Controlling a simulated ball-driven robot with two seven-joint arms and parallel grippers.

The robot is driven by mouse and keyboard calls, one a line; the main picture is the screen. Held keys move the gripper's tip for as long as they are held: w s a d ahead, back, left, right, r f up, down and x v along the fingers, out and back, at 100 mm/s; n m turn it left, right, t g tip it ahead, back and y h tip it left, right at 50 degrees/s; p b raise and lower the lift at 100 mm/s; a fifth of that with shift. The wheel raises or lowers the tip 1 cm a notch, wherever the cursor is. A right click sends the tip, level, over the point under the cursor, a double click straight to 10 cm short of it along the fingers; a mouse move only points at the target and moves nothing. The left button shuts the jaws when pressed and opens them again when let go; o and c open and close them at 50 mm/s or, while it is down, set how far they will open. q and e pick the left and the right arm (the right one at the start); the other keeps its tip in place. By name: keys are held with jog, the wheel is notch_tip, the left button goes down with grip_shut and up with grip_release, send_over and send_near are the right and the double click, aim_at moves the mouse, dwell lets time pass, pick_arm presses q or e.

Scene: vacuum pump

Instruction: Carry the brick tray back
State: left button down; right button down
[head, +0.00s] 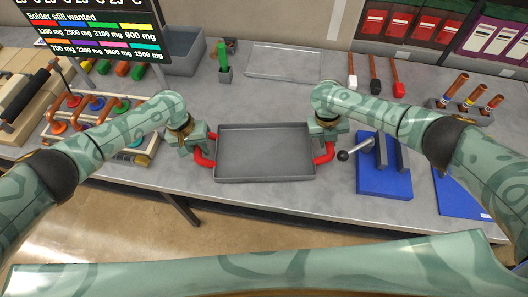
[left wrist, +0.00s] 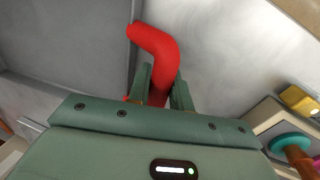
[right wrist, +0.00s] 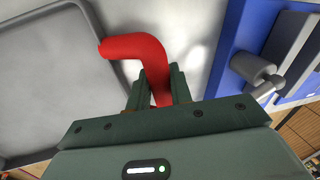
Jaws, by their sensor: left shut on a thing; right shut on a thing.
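The brick tray (head: 265,152) is a grey, shallow, rectangular tray with a red handle at each short end. It is empty and sits at the front edge of the grey table; I cannot tell whether it touches the surface. My left gripper (head: 199,147) is shut on the left red handle (left wrist: 155,48). My right gripper (head: 327,140) is shut on the right red handle (right wrist: 140,48). The tray's wall also shows in the right wrist view (right wrist: 103,30). The gripped parts of both handles are partly hidden by the fingers.
A blue fixture (head: 384,180) with a ball-ended lever stands close right of the tray. A rack of copper pipes (head: 95,125) stands left. The table between tray and clear tray is bare.

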pick_arm(q)
jog(key=c, duration=1.4)
grip_release()
jog(key=shift+a, duration=0.15)
pick_arm(e)
jog(key=c, duration=1.4)
grip_release()
jog(key=shift+d, duration=0.1)
pick_arm(q)
jog(key=shift+o, duration=0.7)
pick_arm(e)
jog(key=shift+o, duration=0.7)
jog(key=shift+r, duration=0.15)
pick_arm(q)
notch_tip(320, 180, up, 12)
jog(key=a, duration=0.2)
jog(key=shift+w+f, duration=0.2)
jog(key=shift+w, duration=0.05)
pick_arm(e)
jog(key=v, duration=1.1)
jog(key=shift+a+r, duration=0.2)
jog(key=shift+r, duration=0.1)
jog(key=shift+f, duration=0.1)
